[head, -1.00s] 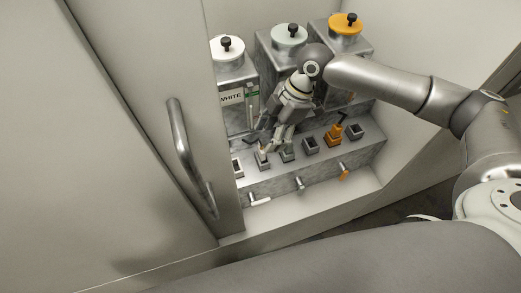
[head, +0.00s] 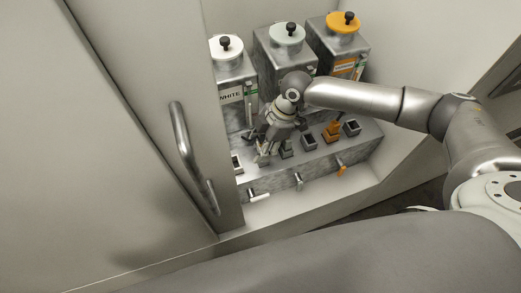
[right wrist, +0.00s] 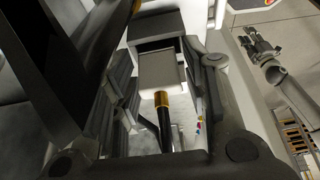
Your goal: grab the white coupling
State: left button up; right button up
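The white coupling (head: 263,159) is a small light block on the ledge, partly hidden by my right gripper (head: 264,147) in the head view. The gripper points down at it from above. In the right wrist view, a pale block (right wrist: 160,72) with a dark top, apparently the coupling, lies between the two spread fingers of my right gripper (right wrist: 163,85). A black rod with a gold ring shows below the block. The fingers look apart from the block; contact is not clear. A gripper (right wrist: 262,42), apparently my left one, shows at the upper right; its finger gap is unclear.
Tanks with white (head: 226,46), pale green (head: 287,34) and orange (head: 343,22) lids stand behind the ledge. An orange coupling (head: 332,131) and several dark sockets line the ledge. Small taps stick out in front. A cabinet door with a handle (head: 183,145) stands left.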

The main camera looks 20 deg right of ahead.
jog(key=c, duration=0.7)
jog(key=shift+r, duration=0.15)
